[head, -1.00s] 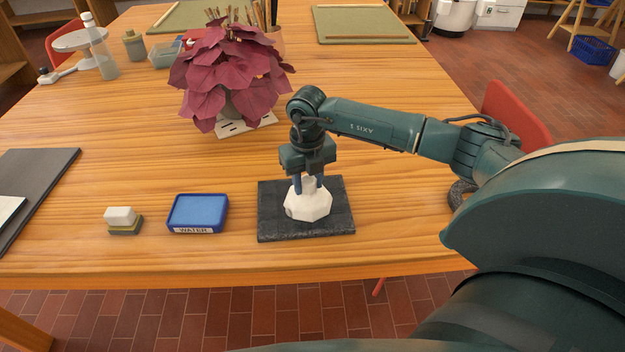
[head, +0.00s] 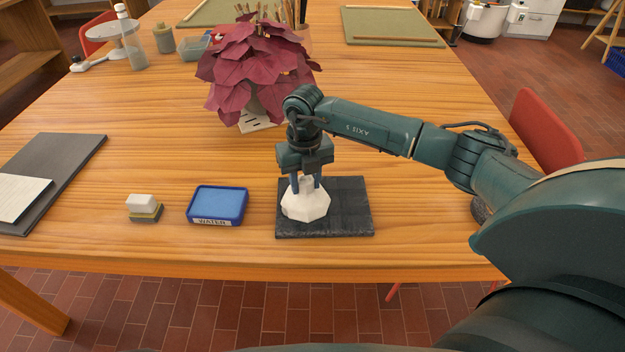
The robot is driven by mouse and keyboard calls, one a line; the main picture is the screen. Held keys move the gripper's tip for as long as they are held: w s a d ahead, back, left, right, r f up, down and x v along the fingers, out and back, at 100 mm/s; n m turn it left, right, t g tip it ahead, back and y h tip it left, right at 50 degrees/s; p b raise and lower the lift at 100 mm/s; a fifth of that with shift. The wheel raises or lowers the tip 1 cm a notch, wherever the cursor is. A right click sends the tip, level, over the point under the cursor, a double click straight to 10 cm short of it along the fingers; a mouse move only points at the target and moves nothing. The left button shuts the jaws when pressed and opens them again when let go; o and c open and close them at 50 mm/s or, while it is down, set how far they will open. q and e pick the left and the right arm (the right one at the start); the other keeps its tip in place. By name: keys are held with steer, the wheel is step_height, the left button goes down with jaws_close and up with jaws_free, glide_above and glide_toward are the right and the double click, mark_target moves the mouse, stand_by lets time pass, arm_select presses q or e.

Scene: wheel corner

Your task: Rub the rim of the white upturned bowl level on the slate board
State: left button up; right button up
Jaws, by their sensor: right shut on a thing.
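The white upturned bowl (head: 306,205) is faceted and sits rim down on the left part of the dark slate board (head: 347,212). My right gripper (head: 306,184) comes from above with its fingers pointing down, shut on the raised foot of the bowl. The bowl looks about level; its rim meets the board, though the exact contact cannot be seen. The right part of the board is bare. My left gripper is not in view.
A blue tray marked WATER (head: 217,205) stands left of the board, and a sponge block (head: 144,207) is further left. A potted red-leaved plant (head: 255,70) stands behind. A dark folder (head: 75,160) lies at the left. The table's front edge is close to the board.

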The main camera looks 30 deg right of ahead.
steer(key=shift+s+d+f+p, duration=0.15)
steer(key=shift+s+d, duration=0.3)
steer(key=shift+d, duration=0.35)
steer(key=shift+s+d+r+p, duration=0.15)
steer(key=shift+s+d, duration=0.3)
steer(key=shift+d, duration=0.4)
steer(key=shift+s+d+f+p, duration=0.15)
steer(key=shift+s+d, duration=0.3)
steer(key=shift+d, duration=0.35)
steer(key=shift+s+d, duration=0.3)
steer(key=shift+d, duration=0.3)
steer(key=shift+s+d, duration=0.3)
steer(key=shift+d, duration=0.25)
steer(key=shift+w+a, duration=0.4)
steer(key=shift+a, duration=0.35)
steer(key=shift+w+a, duration=0.35)
steer(key=shift+a, duration=0.4)
steer(key=shift+w+a+b, duration=0.15)
steer(key=shift+w+a, duration=0.25)
steer(key=shift+a, duration=0.3)
steer(key=shift+w+a+b, duration=0.15)
steer(key=shift+w+a, duration=0.25)
steer(key=shift+a, duration=0.3)
steer(key=shift+w+a+b, duration=0.15)
steer(key=shift+w+a, duration=0.25)
steer(key=shift+a, duration=0.3)
steer(key=shift+r, duration=0.25)
step_height(320, 180, up, 6)
steer(key=p, duration=0.4)
steer(key=shift+p, duration=0.3)
